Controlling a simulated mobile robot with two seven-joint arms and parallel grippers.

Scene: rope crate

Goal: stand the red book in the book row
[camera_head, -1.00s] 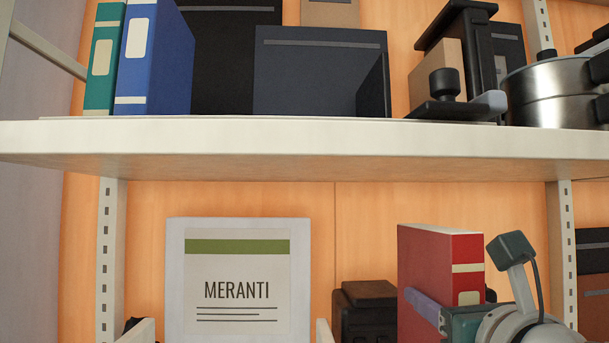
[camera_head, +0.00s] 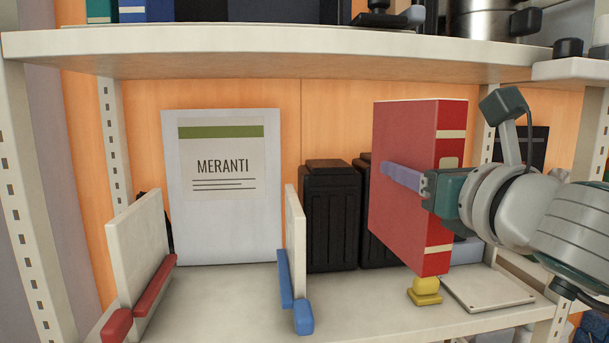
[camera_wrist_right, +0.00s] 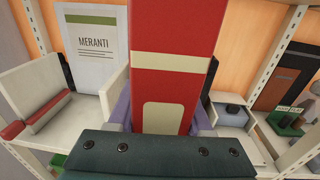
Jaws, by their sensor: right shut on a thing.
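The red book (camera_head: 405,180) is upright in the head view, above the right part of the shelf, its spine with cream bands facing right. My right gripper (camera_head: 405,177) is shut on the red book, its purple fingers along the sides. In the right wrist view the red book (camera_wrist_right: 172,70) stands between the fingers (camera_wrist_right: 165,118) and hides what lies behind it. The book row seems to be the space between two white bookends, the left one (camera_head: 138,240) with a red foot and the right one (camera_head: 294,240) with a blue foot. A white MERANTI panel (camera_head: 222,225) stands at its back. My left gripper is not in view.
Black containers (camera_head: 331,215) stand right of the blue-footed bookend. A yellow object (camera_head: 424,291) and a flat pale plate (camera_head: 487,288) lie below the book. The upper shelf (camera_head: 280,50) hangs above. The shelf floor between the bookends is bare.

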